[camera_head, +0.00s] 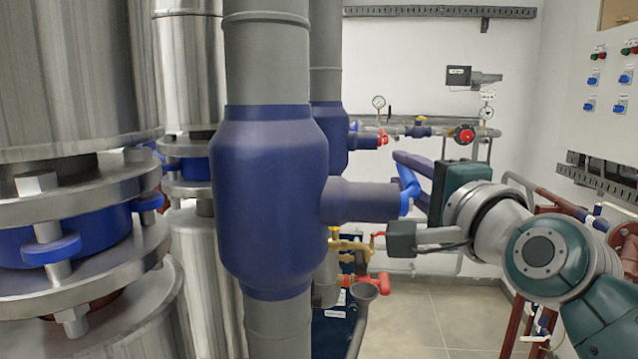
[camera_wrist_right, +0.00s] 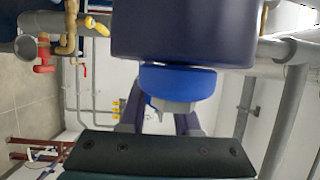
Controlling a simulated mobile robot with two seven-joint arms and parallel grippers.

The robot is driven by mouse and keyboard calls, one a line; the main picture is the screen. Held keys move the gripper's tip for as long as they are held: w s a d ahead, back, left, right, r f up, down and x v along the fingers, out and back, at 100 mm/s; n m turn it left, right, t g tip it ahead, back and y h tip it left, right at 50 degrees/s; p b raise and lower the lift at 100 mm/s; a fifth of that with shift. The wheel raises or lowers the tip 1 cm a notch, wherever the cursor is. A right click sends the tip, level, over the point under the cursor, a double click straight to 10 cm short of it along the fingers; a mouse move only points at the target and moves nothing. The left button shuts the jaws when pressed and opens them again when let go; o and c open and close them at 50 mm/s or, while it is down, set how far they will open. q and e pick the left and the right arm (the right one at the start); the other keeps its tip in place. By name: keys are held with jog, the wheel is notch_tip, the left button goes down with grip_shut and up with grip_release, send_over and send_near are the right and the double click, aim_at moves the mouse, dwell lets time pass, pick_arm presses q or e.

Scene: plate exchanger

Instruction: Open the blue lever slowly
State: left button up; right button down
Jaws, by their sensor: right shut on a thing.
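The blue lever (camera_head: 408,185) sits at the end of the short side stub of the large dark blue valve body (camera_head: 268,190) on a grey vertical pipe. In the right wrist view, the lever's round blue hub (camera_wrist_right: 178,82) shows below the valve stub, with a grey tip under it. My right gripper (camera_head: 411,163) reaches in from the right, its dark blue fingers at the lever. In the right wrist view, the fingers of my right gripper (camera_wrist_right: 160,118) are shut on the lever. The exact contact is partly hidden. My left gripper is not in view.
Large steel cylinders with flanges (camera_head: 75,235) stand at the left. A pipe with a red-handled valve (camera_head: 465,134) and gauges runs along the back wall. Red valve handles (camera_head: 384,283) and a grey funnel (camera_head: 370,288) sit below my right gripper. Floor shows beyond.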

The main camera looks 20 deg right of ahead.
jog(key=shift+r+t+b, duration=0.1)
jog(key=shift+t+b, duration=0.2)
jog(key=shift+b, duration=0.1)
jog(key=shift+r+n, duration=0.3)
jog(key=shift+r, duration=0.15)
jog(key=c, duration=0.6)
grip_release()
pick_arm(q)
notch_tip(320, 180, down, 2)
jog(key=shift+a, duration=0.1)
pick_arm(e)
jog(key=shift+s, duration=0.1)
pick_arm(q)
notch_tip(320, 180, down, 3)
jog(key=b, duration=0.2)
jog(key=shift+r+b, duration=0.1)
jog(key=shift+b, duration=0.3)
pick_arm(e)
jog(key=s, duration=0.3)
jog(key=s+f, duration=0.1)
jog(key=s, duration=0.5)
jog(key=shift+s+a+f, duration=0.25)
jog(key=shift+s+a, duration=0.05)
jog(key=shift+s, duration=0.05)
